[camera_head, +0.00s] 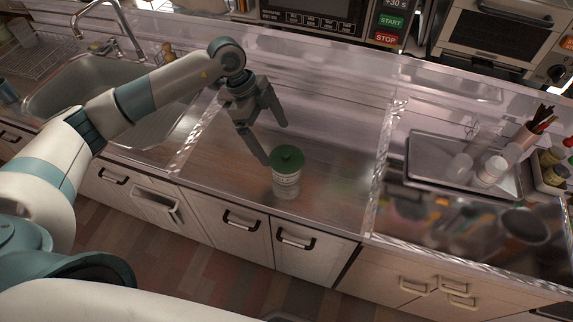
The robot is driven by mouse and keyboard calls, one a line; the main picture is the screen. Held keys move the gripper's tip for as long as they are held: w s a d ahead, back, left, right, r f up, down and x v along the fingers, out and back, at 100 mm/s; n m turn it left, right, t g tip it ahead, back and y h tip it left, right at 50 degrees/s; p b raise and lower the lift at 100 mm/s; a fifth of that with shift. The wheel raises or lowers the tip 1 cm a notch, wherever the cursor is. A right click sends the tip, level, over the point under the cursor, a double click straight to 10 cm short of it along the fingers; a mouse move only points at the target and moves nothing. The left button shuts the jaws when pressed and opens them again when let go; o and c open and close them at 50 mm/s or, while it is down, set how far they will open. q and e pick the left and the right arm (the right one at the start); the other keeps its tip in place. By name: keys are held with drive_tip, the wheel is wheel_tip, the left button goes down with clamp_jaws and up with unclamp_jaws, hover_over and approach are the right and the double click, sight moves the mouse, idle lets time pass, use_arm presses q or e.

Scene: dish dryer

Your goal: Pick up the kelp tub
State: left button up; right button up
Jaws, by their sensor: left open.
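The kelp tub (286,182) is a small pale round container with a printed label and a dark green knobbed lid. It stands upright on the counter near the front edge, in the middle of the head view. My left gripper (275,143) is open, its two dark fingers spread and pointing down, just behind and above the tub. One fingertip comes close to the lid's left edge; I cannot tell whether it touches. Nothing is between the fingers. My right gripper is not in view.
A sink (120,95) with a faucet (108,25) is at the left. A metal tray (465,165) with jars and bottles stands at the right. Clear raised dividers cross the counter (335,140) on both sides of the tub. A microwave (312,15) is at the back.

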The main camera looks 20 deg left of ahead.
sight(285, 158)
use_arm(q)
drive_tip(key=p+x, duration=0.2)
drive_tip(key=x, duration=0.4)
drive_tip(key=shift+d+f, duration=0.2)
drive_tip(key=shift+f, duration=0.1)
drive_tip(key=shift+d+f, duration=0.15)
drive_tip(key=shift+f, duration=0.25)
drive_tip(key=shift+s+d+f+p, duration=0.1)
drive_tip(key=shift+d+f+p, duration=0.25)
drive_tip(key=shift+p, duration=0.4)
drive_tip(key=p+x, duration=0.1)
drive_tip(key=x, duration=0.2)
drive_tip(key=shift+d+r+p, duration=0.1)
drive_tip(key=shift+d+p, duration=0.1)
drive_tip(key=shift+p, duration=0.1)
drive_tip(key=shift+d+f, duration=0.15)
drive_tip(key=shift+f, duration=0.45)
